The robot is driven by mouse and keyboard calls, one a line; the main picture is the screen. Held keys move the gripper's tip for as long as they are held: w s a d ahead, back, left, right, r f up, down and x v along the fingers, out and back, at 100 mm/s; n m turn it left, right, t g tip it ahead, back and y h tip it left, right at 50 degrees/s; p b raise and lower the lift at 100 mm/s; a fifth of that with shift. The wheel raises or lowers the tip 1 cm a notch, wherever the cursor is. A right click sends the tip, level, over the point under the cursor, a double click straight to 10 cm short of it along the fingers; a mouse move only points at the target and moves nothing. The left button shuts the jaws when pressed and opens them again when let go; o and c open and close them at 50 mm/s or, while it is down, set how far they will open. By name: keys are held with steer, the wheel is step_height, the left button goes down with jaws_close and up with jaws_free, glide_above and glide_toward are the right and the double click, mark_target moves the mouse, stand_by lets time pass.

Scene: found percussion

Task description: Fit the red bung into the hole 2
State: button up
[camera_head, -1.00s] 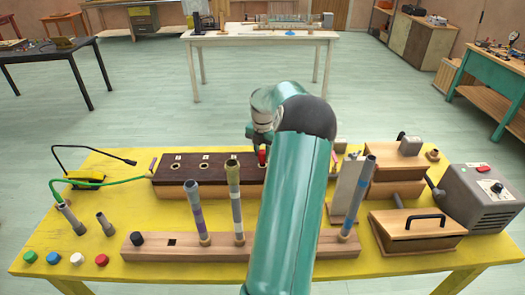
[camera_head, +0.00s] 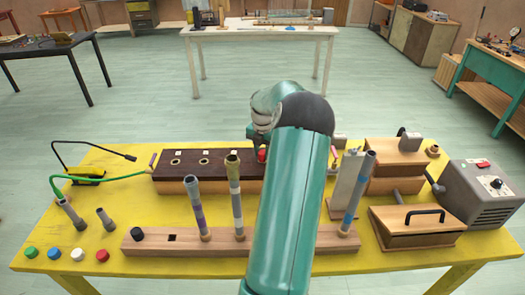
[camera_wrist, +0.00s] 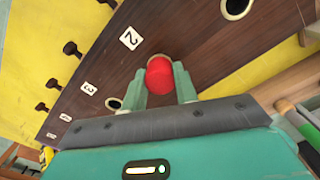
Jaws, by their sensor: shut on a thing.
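The red bung (camera_wrist: 160,78) is held between the two fingers of my gripper (camera_wrist: 160,88) in the wrist view. It also shows in the head view (camera_head: 262,155), over the dark-topped wooden block (camera_head: 218,165). The label 2 (camera_wrist: 130,38) lies just up and left of the bung. A curved rim shows just behind the bung near that label, and the bung hides most of that hole. I cannot tell whether the bung's lower end is above the hole or in it. My arm hides the right part of the block in the head view.
An open hole (camera_wrist: 113,103) lies by label 3 (camera_wrist: 88,88); another open hole (camera_wrist: 235,8) is at the top. Dark pegs line the block's side. In the head view, upright tubes (camera_head: 235,195) stand in a front rail, with a grey box (camera_head: 483,200) at right.

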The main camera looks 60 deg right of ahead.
mark_target(262, 152)
steer(key=shift+f, duration=0.3)
steer(key=o, duration=1)
steer(key=shift+r, duration=0.1)
step_height(262, 152, up, 14)
steer(key=shift+f, duration=0.2)
